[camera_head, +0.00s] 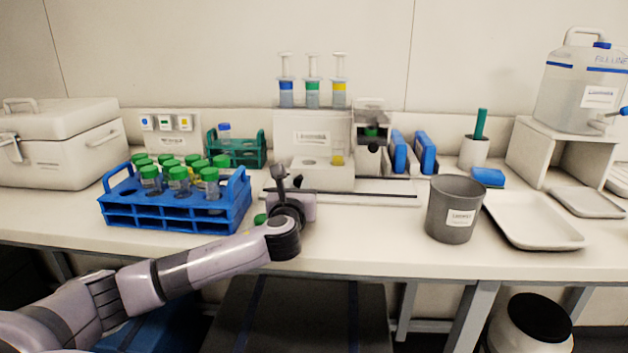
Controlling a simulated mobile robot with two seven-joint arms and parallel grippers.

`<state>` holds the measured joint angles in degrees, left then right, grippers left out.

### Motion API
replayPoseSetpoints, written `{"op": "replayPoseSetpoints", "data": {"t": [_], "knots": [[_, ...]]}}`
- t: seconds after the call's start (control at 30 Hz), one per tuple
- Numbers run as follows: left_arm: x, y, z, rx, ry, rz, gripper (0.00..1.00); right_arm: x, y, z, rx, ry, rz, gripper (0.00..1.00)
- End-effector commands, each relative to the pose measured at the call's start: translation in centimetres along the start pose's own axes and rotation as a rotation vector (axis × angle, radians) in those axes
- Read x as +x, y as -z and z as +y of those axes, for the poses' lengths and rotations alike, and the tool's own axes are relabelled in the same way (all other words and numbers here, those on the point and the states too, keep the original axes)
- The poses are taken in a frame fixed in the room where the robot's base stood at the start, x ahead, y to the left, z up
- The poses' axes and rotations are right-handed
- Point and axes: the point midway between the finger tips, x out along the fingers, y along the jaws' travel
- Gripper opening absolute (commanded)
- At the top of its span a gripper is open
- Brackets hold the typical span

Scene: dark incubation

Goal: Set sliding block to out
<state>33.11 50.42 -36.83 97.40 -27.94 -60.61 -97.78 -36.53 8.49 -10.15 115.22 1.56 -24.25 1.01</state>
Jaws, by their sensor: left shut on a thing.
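A white station (313,125) stands at the back middle, with three syringes in blue, green and yellow on top. A thin dark rail on a pale base (385,198) runs along its front. My left gripper (287,180) is at the left end of this rail, in front of the station's lower left. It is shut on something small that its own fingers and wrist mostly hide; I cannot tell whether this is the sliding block. A grey block with a dark front (371,128) stands at the station's right side. My right gripper is not in view.
A blue rack (175,220) of green-capped tubes stands close to the left of my left arm. A green cap (260,219) shows beside my wrist. A grey cup (453,222) and white tray (535,220) are at right. Bench between the rail and cup is clear.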

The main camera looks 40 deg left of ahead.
Motion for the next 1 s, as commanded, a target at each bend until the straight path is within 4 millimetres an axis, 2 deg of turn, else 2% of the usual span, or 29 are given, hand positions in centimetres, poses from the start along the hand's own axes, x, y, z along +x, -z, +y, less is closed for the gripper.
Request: {"op": "replayPoseSetpoints", "data": {"t": [0.17, 0.5, 0.53, 0.6, 1.0], "knots": [[-0.03, 0.01, 1.22, 0.003, -0.001, 0.002, 0.00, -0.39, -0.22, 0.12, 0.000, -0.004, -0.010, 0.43], [-0.04, 0.04, 1.27, 0.001, 0.001, 0.002, 0.00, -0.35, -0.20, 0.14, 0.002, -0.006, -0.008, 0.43], [-0.04, 0.04, 1.26, 0.001, 0.001, 0.002, 0.33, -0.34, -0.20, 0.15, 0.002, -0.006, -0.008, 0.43], [-0.04, 0.04, 1.25, 0.001, 0.001, 0.002, 0.52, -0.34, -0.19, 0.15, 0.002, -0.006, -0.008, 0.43], [-0.59, 0.01, 1.19, 0.001, 0.004, 0.001, 0.52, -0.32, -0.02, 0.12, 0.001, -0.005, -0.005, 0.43]]}}
